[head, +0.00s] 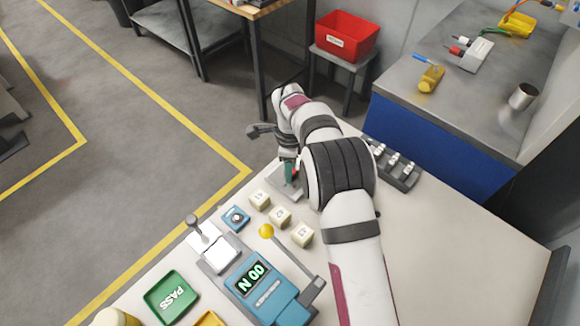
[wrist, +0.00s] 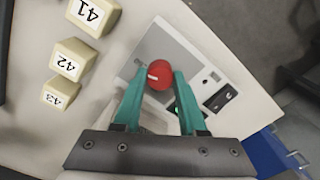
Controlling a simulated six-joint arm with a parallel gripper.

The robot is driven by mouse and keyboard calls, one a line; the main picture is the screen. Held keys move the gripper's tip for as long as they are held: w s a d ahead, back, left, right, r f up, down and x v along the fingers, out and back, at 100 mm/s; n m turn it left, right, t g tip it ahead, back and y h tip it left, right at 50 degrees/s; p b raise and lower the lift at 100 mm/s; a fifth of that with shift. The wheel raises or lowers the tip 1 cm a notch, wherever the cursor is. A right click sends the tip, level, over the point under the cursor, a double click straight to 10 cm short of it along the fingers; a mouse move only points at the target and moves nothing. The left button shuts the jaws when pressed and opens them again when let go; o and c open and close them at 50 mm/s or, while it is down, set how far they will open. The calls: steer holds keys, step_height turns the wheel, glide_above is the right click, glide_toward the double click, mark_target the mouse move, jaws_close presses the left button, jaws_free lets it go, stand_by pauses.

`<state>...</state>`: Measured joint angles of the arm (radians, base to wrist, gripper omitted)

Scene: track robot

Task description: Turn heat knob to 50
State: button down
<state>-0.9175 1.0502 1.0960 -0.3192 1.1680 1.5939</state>
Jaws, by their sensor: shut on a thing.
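A red round knob (wrist: 158,73) with a white mark stands on a light grey panel (wrist: 195,62) in the wrist view. My gripper (wrist: 158,82) has its teal fingers on either side of the knob and is shut on it. I cannot tell which setting the white mark points to.
Cream blocks (head: 280,216) marked with numbers stand on the bench beside the panel. A blue box with a dark knob (head: 236,217) and a blue lever device (head: 262,285) are nearer. A row of switches (head: 393,165) lies right of my arm. A green PASS tray (head: 171,297) is front left.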

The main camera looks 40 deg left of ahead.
steer(key=shift+m, duration=0.4)
steer(key=shift+c, duration=2.3)
jaws_free()
step_height(320, 180, up, 16)
steer(key=shift+f, duration=0.1)
